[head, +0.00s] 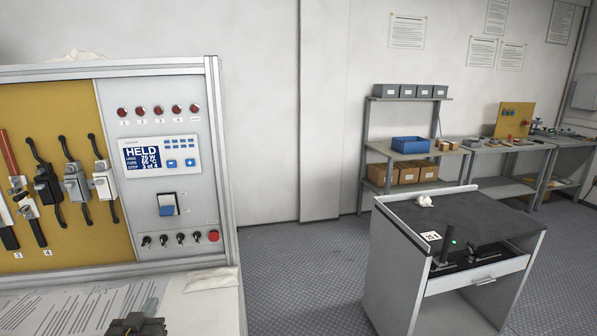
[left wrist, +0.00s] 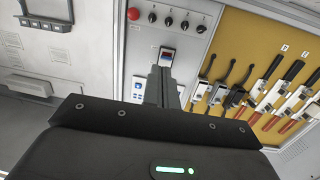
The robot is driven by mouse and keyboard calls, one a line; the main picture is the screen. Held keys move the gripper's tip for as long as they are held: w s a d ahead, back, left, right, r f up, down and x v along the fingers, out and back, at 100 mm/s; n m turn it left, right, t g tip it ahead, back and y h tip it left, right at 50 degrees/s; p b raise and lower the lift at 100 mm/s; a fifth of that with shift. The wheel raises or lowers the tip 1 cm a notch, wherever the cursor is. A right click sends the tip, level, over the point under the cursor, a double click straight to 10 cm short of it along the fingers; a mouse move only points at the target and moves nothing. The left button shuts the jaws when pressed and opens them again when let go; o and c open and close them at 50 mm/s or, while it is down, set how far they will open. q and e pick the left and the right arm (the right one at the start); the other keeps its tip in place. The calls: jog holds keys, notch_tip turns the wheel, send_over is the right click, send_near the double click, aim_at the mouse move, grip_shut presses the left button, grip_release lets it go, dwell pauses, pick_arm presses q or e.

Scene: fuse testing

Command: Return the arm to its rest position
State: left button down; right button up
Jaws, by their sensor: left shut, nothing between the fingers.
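My left gripper (head: 148,306) shows at the bottom edge of the head view, in front of the test panel and over the white bench; most of its arm is out of frame. In the left wrist view its fingers (left wrist: 160,82) are shut with nothing between them, pointing toward the panel. My right gripper is not seen.
A printed sheet (head: 75,310) lies on the bench below the panel. A grey cart (head: 395,270) with a dark top and a black device with a green light (head: 445,250) stands at the right. Shelving with a blue bin (head: 410,145) stands behind. Floor between panel and cart is clear.

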pick_arm(q)
jog(key=s+d+f+m+g+h, duration=0.1)
jog(key=s+d+f+g, duration=0.3)
jog(key=s+f, duration=0.4)
jog(key=s+d+f+m+g+h, duration=0.1)
jog(key=s+d+f+g, duration=0.15)
jog(key=s, duration=0.55)
jog(key=s+d+f+m+g, duration=0.15)
jog(key=s+f+g, duration=0.25)
jog(key=s, duration=0.5)
jog(key=s+d+f+g+h, duration=0.1)
jog(key=s+d+f+g, duration=0.25)
jog(key=s, duration=0.45)
notch_tip(320, 180, down, 32)
jog(key=s+a+b, duration=0.1)
jog(key=s+b, duration=0.1)
jog(key=b, duration=0.3)
jog(key=s+a+f+b, duration=0.2)
jog(key=s+f, duration=0.6)
jog(key=f, duration=0.1)
jog(key=s+a+f+g+b, duration=0.1)
jog(key=s+a+f+b, duration=0.1)
jog(key=s+f, duration=0.6)
jog(key=shift+f+g+y, duration=0.3)
jog(key=shift+f+y, duration=0.1)
jog(key=shift+f, duration=0.55)
